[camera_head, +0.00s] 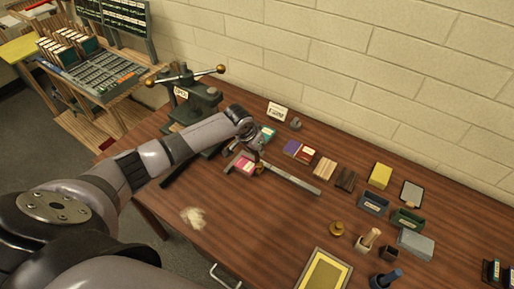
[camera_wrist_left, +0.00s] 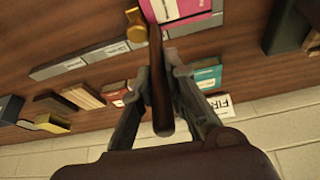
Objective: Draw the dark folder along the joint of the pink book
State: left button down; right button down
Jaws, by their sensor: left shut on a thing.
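The pink book (camera_head: 244,166) lies on the table below my left gripper (camera_head: 256,150), with a brass knob-like piece (camera_head: 260,168) beside it. In the left wrist view the pink book (camera_wrist_left: 190,10) is at the top edge, partly cut off. My left gripper (camera_wrist_left: 158,72) is shut on the dark folder (camera_wrist_left: 157,85), a slim dark brown stick. The folder's far end overlaps the book's left edge in that view, near the brass piece (camera_wrist_left: 135,28); I cannot tell whether it touches. My right gripper is not in view.
Grey metal bars (camera_head: 290,179) lie right of the book. A green press (camera_head: 190,100) stands behind left. Small books (camera_head: 298,151), boxes and a yellow block (camera_head: 380,175) line the back and right. A pale scrap pile (camera_head: 193,217) lies at the front; the table around it is clear.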

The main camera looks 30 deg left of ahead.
pick_arm(q)
jog(key=shift+r, duration=3.3)
